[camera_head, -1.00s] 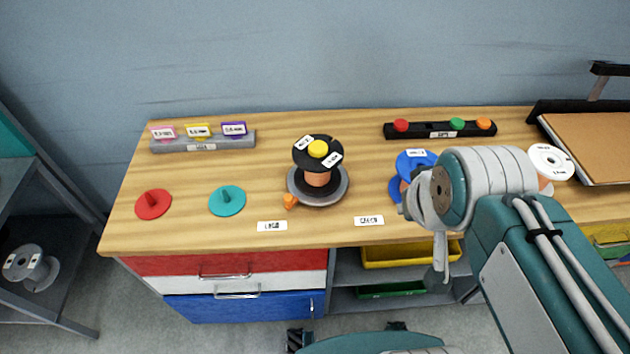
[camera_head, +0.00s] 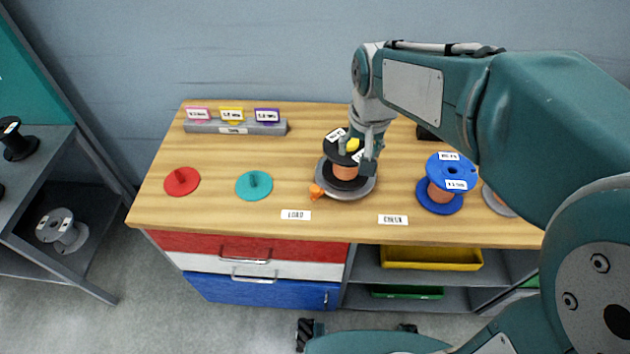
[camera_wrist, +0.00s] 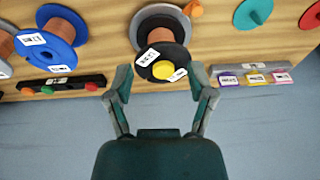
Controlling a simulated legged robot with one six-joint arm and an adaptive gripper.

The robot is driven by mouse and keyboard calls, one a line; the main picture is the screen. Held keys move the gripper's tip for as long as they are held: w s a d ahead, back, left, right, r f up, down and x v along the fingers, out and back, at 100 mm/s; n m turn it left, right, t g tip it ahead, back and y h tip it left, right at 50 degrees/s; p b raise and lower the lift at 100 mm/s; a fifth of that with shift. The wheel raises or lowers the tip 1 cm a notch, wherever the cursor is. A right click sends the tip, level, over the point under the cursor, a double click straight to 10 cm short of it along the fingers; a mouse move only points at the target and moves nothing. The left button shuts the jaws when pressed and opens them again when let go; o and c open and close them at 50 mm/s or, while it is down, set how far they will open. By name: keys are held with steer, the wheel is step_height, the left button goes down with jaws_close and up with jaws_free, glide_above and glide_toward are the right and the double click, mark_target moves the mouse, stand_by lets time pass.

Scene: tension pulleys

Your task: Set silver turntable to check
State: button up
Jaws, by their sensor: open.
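The silver turntable (camera_head: 366,187) lies on the workbench, with an orange pointer (camera_head: 316,191) at its front left, towards the LOAD label (camera_head: 296,215). The CHECK label (camera_head: 392,220) is at the bench's front edge, to the right. A black-flanged spool (camera_head: 344,171) wound in copper stands on the turntable, with a yellow knob (camera_wrist: 163,70) on top. My gripper (camera_head: 358,158) is over the spool, pointing down. In the wrist view its open fingers (camera_wrist: 160,82) stand either side of the knob; contact cannot be told. The wrist view shows the turntable's rim (camera_wrist: 138,22) beyond the spool.
A blue spool (camera_head: 440,194) stands to the right; my arm hides the bench behind it. Red (camera_head: 181,182) and teal (camera_head: 254,186) pegged discs lie to the left. A grey rack (camera_head: 212,127) with coloured tags is at the back left. A black button bar (camera_wrist: 62,84) is at the back.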

steer(key=g, duration=0.2)
glide_above(314, 188)
step_height(314, 188, down, 10)
steer(key=shift+h, duration=0.3)
step_height(314, 188, down, 11)
steer(key=shift+r, duration=0.1)
jaws_close()
